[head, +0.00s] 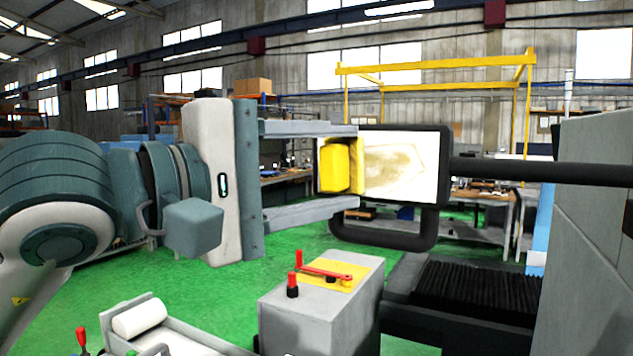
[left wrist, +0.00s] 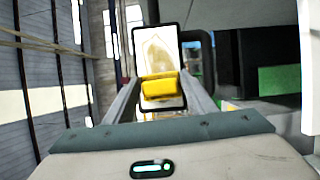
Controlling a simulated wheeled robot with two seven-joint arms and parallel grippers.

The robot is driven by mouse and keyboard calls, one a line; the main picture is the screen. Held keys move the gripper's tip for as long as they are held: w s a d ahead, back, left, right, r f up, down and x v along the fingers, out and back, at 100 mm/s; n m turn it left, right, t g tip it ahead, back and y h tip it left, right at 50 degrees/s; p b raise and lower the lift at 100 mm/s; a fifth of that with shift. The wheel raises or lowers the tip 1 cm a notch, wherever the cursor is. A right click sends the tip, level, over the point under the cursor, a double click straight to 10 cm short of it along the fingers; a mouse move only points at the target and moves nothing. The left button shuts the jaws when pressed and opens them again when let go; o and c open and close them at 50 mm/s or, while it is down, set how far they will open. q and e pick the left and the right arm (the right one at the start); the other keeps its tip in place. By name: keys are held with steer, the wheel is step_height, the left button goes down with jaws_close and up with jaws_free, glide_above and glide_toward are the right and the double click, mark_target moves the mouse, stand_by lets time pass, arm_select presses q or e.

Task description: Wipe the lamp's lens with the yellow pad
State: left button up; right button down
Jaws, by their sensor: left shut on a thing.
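The lamp's lens (head: 405,168) is a bright white rectangle in a black frame, with a brownish smudge over its middle. The lamp hangs on a dark arm (head: 540,168) that comes in from the right. My left gripper (head: 350,170) is shut on the yellow pad (head: 335,167), which is at the left part of the lens. In the left wrist view the yellow pad (left wrist: 159,90) covers the lower part of the lens (left wrist: 158,50), and the smudge shows beyond it. I cannot tell whether the pad touches the lens. My right gripper is not in view.
A grey machine box (head: 320,300) with a red lever (head: 325,272) stands below the lamp. A black ribbed cover (head: 478,290) lies to its right, beside a large grey housing (head: 595,220).

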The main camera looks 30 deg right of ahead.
arm_select(q)
steer(key=shift+s+d+b, duration=0.25)
steer(key=shift+s+b, duration=0.05)
steer(key=shift+s, duration=0.25)
steer(key=shift+s+d+f+b, duration=0.15)
steer(key=shift+s+d+b, duration=0.4)
steer(key=shift+s+b, duration=0.3)
steer(key=shift+s+d+b, duration=0.45)
steer(key=shift+s+b, duration=0.2)
steer(key=shift+b, duration=0.15)
steer(key=shift+s+d+r, duration=0.1)
steer(key=shift+s+r, duration=0.05)
steer(key=shift+r, duration=0.05)
